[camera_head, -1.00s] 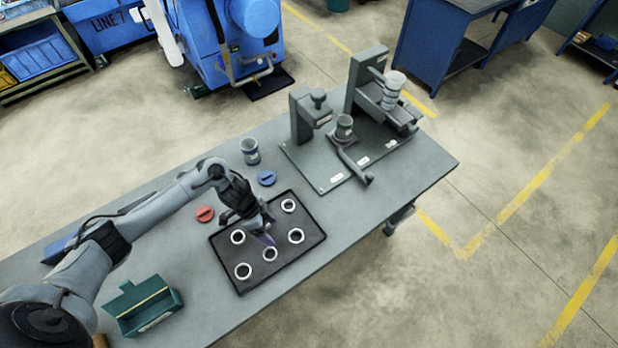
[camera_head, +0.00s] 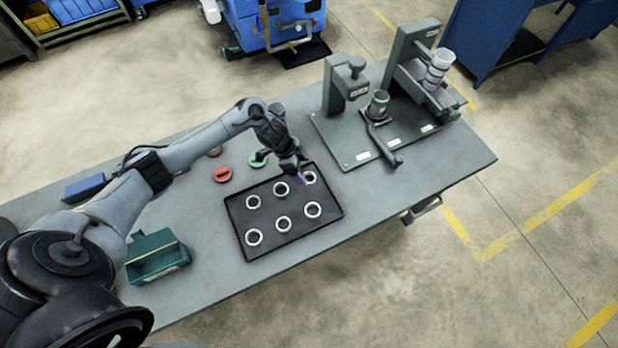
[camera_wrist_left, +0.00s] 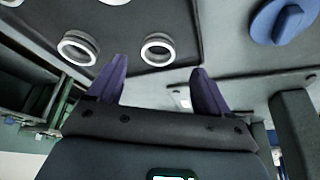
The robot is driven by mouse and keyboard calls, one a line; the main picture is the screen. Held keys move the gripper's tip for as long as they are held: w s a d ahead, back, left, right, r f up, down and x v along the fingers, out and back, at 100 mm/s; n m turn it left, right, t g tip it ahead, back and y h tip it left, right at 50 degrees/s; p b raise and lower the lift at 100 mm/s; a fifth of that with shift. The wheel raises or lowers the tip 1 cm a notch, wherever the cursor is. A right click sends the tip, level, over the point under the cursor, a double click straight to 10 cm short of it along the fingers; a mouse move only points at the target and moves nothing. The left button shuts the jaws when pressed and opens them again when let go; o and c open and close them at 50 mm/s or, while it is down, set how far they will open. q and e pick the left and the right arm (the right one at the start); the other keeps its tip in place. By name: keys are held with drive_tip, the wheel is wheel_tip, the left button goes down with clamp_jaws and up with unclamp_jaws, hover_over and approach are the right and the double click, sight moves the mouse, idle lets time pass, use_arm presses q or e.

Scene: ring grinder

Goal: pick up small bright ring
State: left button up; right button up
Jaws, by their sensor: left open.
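Several pale metal rings lie in two rows on a black tray (camera_head: 238,228) in the head view. One ring (camera_head: 309,178) at the tray's far right corner is partly covered by my left gripper (camera_head: 301,179). Other rings, such as the near-right ring (camera_head: 313,209), lie clear. They look much alike, so I cannot tell which is the small bright one. My left gripper is open, its purple fingers spread and empty in the left wrist view (camera_wrist_left: 158,88). Two rings (camera_wrist_left: 78,48) and (camera_wrist_left: 158,49) show beyond the fingertips there. My right gripper is out of view.
A grey fixture (camera_head: 352,135) with a lever and cups stands right of the tray. Red (camera_head: 223,174) and green discs (camera_head: 258,160) lie behind the tray, and a blue disc (camera_wrist_left: 285,18) shows in the wrist view. A green bin (camera_head: 157,256) stands at left.

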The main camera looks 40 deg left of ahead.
sight(311, 180)
use_arm(q)
drive_tip(key=x, duration=0.5)
drive_tip(key=shift+s, duration=0.1)
drive_tip(key=c, duration=1.2)
